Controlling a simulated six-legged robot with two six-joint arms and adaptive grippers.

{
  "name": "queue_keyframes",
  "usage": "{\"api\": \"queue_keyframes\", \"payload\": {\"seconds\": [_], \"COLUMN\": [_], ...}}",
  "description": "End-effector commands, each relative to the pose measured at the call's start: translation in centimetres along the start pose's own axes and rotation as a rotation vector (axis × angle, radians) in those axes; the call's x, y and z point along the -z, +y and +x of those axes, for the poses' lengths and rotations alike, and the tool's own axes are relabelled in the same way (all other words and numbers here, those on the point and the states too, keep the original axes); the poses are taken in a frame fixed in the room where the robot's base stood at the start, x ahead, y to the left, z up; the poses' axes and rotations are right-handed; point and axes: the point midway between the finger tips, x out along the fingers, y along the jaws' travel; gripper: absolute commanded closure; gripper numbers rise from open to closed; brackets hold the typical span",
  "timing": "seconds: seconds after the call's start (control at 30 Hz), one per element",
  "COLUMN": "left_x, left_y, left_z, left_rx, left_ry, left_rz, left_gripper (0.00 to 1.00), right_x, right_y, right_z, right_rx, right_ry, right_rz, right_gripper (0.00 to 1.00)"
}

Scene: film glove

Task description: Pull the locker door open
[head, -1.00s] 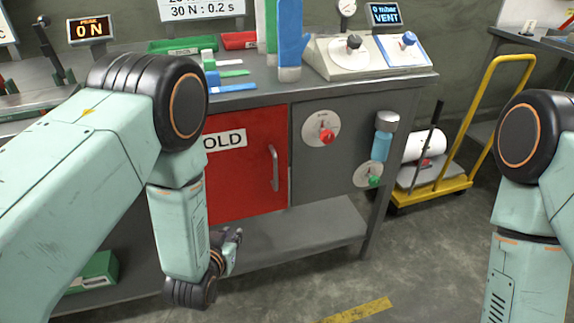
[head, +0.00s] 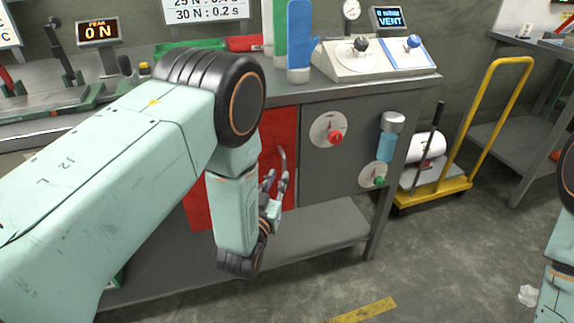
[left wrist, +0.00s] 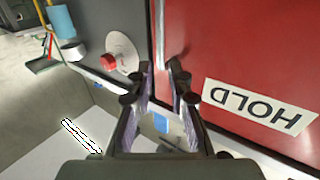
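The red locker door (head: 275,128) is shut in the front of the grey bench, partly hidden behind my left arm. Its upright metal handle (head: 283,160) is near the door's right edge. My left gripper (head: 276,181) is in front of the door at the handle's lower end; I cannot tell whether it touches. In the left wrist view the two fingers (left wrist: 162,70) are parted with nothing clearly between them, pointing at the strip by the door's edge. The red door (left wrist: 240,60) with its upside-down HOLD label (left wrist: 262,106) fills the right side there. My right gripper is out of view.
Right of the door are a red knob (head: 335,137), a green knob (head: 379,181) and a blue bottle (head: 387,147). A yellow trolley (head: 435,190) stands beyond the bench. A low shelf (head: 325,228) runs beneath the door.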

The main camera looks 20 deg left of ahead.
Motion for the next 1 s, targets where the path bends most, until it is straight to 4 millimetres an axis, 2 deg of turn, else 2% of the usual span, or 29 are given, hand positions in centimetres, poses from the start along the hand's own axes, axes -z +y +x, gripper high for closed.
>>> {"api": "queue_keyframes", "payload": {"seconds": [0.3, 0.5, 0.83, 1.0], "left_x": [-0.2, -0.2, -0.1, -0.1], "left_y": [-0.2, -0.1, -0.1, -0.1], "left_z": [4.9, 6.7, 7.0, 7.0], "left_rx": [0.002, 0.0, -0.002, -0.002], "left_ry": [0.002, -0.001, -0.003, -0.003], "left_rz": [0.0, 0.0, 0.0, 0.0], "left_gripper": [0.81, 0.81, 0.81, 0.95], "right_x": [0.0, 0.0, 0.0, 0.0], "right_y": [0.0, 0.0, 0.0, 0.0], "right_z": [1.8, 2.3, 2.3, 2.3], "right_rx": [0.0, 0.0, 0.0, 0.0], "right_ry": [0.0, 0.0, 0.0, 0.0], "right_rz": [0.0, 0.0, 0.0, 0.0], "right_gripper": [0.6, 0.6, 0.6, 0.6]}}
